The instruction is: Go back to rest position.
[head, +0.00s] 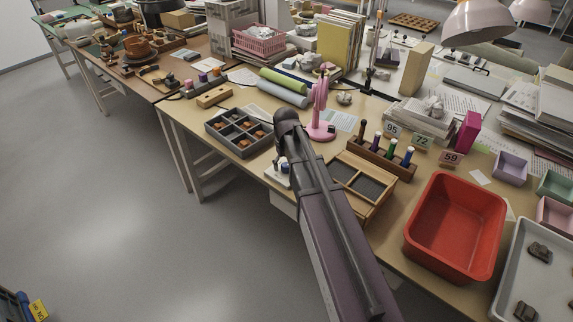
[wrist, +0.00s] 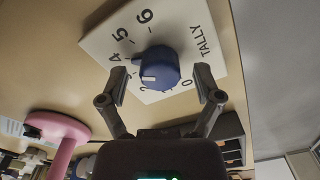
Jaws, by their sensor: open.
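My gripper (wrist: 162,82) is open in the wrist view. Its two fingers stand on either side of a blue knob (wrist: 158,66), with gaps between the fingertips and the knob. The knob sits on a white dial plate (wrist: 108,42) marked TALLY with numbers around it. A white mark shows on the knob's lower left; which number it points to I cannot tell. In the head view my arm reaches forward over the desk's front edge and hides my gripper. Part of the white plate (head: 272,177) shows left of the arm.
Close by are a pink stand (head: 319,130), a dark compartment tray (head: 218,137) with brown sherds, a wooden divided box (head: 378,202), and a rack of markers (head: 372,158). A red bin (head: 412,238) stands at right.

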